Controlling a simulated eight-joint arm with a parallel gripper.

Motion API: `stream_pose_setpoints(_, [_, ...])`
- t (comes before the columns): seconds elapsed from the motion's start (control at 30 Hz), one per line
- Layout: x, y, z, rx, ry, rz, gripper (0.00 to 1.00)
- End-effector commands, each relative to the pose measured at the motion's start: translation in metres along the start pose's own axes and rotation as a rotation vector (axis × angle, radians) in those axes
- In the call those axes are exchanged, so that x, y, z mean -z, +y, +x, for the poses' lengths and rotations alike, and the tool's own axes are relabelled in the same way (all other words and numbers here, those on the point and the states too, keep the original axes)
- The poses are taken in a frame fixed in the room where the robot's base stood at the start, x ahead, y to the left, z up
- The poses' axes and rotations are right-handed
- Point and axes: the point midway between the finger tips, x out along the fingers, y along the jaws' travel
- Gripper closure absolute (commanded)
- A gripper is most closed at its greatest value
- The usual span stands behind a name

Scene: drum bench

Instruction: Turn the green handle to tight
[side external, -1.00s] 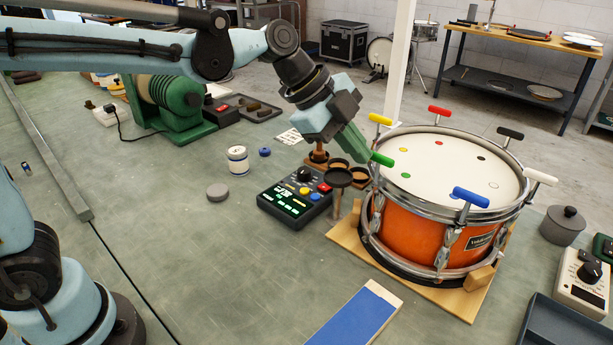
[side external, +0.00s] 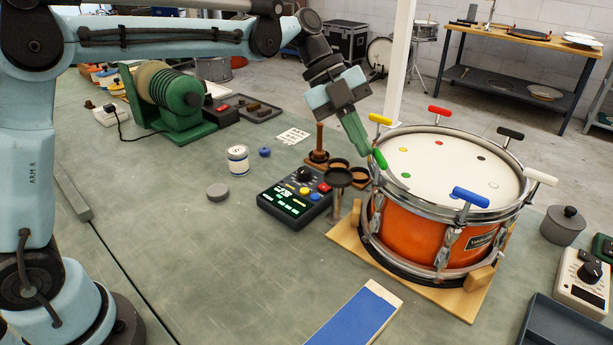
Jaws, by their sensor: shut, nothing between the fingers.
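The orange drum (side external: 425,225) stands on a wooden base, with a chrome rim and a white head marked with coloured dots. T-shaped handles stand around its rim. The green handle (side external: 380,159) is on the left side of the rim and shows as a short, steeply angled bar. My gripper (side external: 366,151) has green fingers and points down at the left of this handle. The fingers are shut and empty. Their tips are right beside the handle; I cannot tell whether they touch it.
Yellow (side external: 380,119), red (side external: 439,110), black (side external: 510,132), white (side external: 541,177) and blue (side external: 470,197) handles surround the head. Small dark round dishes on stands (side external: 338,178) and a control box with lit displays (side external: 295,199) stand left of the drum.

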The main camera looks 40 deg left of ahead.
Motion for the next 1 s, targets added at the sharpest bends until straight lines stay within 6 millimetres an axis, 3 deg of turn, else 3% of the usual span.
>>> stream_pose_setpoints(1.0, [-0.012, -0.019, 0.004, -0.047, 0.051, 0.099, 1.00])
